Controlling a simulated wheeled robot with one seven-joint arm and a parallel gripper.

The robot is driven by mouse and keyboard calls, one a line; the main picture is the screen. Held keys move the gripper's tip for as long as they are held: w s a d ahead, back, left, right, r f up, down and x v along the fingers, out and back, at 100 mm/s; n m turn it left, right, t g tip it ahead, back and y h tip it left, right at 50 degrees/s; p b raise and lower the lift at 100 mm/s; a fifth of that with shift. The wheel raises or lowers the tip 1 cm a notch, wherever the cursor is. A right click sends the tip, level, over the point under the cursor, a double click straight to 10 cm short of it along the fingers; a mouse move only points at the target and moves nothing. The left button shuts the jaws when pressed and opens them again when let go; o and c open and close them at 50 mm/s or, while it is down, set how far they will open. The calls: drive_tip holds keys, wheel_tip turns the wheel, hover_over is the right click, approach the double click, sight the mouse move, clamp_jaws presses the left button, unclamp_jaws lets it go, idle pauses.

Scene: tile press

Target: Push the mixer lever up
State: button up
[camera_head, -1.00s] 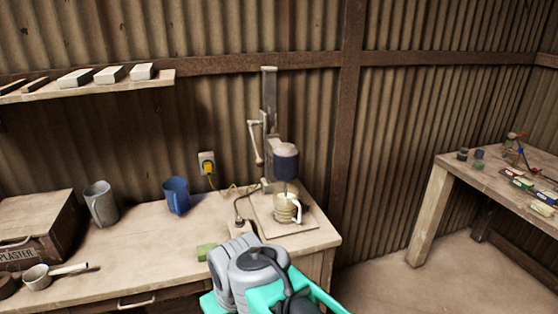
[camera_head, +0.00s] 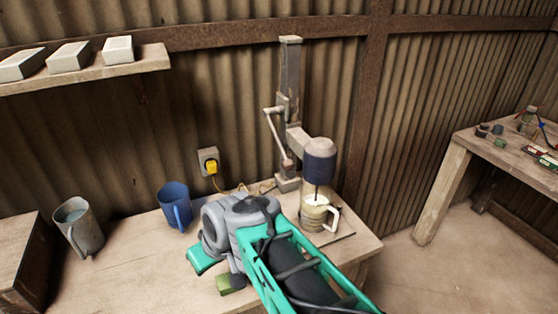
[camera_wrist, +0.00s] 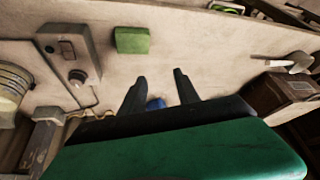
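The mixer stands at the back of the bench, with a tall grey column (camera_head: 291,75) and a dark blue motor head (camera_head: 320,167). Its lever (camera_head: 279,136) is on the column's left side and slants down to a handle (camera_head: 288,165). A jug (camera_head: 316,212) with pale contents stands under the head, the shaft reaching into it. My gripper (camera_wrist: 160,84) shows two dark fingers, apart with nothing held, above the bench in the wrist view. In the head view my arm hides the fingers. The gripper is apart from the lever, to its lower left.
A blue jug (camera_head: 175,205) and a grey jug (camera_head: 78,228) stand left of the mixer. A green block (camera_wrist: 132,40) lies on the bench near my gripper. A yellow plug (camera_head: 210,167) is in the wall socket. A shelf (camera_head: 100,70) sticks out at upper left.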

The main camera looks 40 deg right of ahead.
drive_tip(key=w+d+t+b, duration=0.2)
drive_tip(key=w+d+t, duration=0.2)
drive_tip(key=d, duration=0.4)
drive_tip(key=m+t+h+b, duration=0.2)
drive_tip(key=m+t+h, duration=0.2)
drive_tip(key=t+h, duration=0.3)
approach(291, 166)
drive_tip(key=shift+t+y, duration=0.6)
drive_tip(key=w, duration=0.1)
drive_tip(key=w+d, duration=0.1)
drive_tip(key=w+f, duration=0.1)
drive_tip(key=shift+w+d, duration=0.3)
drive_tip(key=shift+d, duration=0.05)
drive_tip(key=shift+w+d+r, duration=0.1)
drive_tip(key=shift+w+r, duration=0.15)
drive_tip(key=p+x, duration=0.2)
drive_tip(key=x, duration=0.5)
drive_tip(key=shift+w+f, duration=0.1)
drive_tip(key=shift+c, duration=0.5)
clamp_jaws()
